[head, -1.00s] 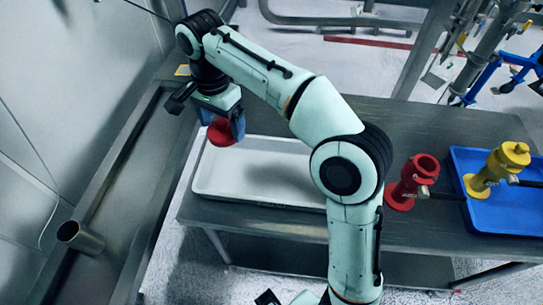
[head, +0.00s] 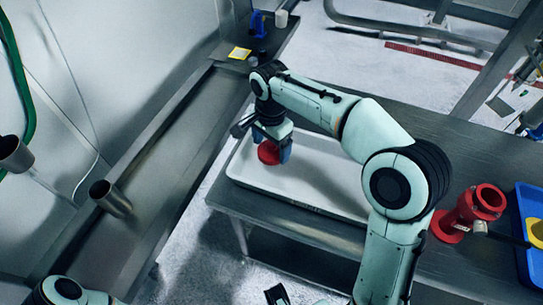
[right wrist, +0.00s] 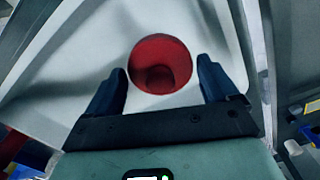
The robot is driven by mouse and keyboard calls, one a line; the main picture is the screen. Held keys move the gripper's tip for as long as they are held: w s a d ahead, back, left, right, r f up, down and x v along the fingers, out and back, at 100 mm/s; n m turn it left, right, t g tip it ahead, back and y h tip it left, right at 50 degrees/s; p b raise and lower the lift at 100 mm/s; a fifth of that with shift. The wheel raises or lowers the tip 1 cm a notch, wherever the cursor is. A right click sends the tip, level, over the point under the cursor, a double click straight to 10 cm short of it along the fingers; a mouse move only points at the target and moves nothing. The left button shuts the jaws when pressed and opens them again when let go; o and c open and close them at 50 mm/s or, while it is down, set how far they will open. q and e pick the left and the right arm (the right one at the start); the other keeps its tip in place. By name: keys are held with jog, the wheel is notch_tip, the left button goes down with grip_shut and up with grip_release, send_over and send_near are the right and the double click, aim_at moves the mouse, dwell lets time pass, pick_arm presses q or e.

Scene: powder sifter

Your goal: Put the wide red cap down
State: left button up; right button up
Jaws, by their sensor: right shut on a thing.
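The wide red cap (head: 268,154) is at the left end of the white tray (head: 320,177) on the table. My right gripper (head: 271,146) points down and has its blue fingers on either side of the cap, shut on it. In the right wrist view the cap (right wrist: 160,52) shows as a round red face with a darker hollow between the fingertips (right wrist: 163,68), with the pale tray behind it. I cannot tell whether the cap touches the tray floor.
A red flanged fitting (head: 472,212) stands on the table right of the white tray. A blue tray (head: 530,205) with a yellow part is at the right edge. Metal cups (head: 110,197) stand out at the left over a steel trough. The tray's middle looks empty.

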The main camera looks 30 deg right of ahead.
aim_at(271, 155)
jog(key=shift+f+b, duration=0.35)
jog(key=shift+f, duration=1.9)
jog(key=shift+f, duration=0.2)
jog(key=o, duration=0.8)
jog(key=shift+r, duration=0.15)
notch_tip(271, 155, up, 12)
jog(key=shift+r+p, duration=0.1)
jog(key=shift+p, duration=1.1)
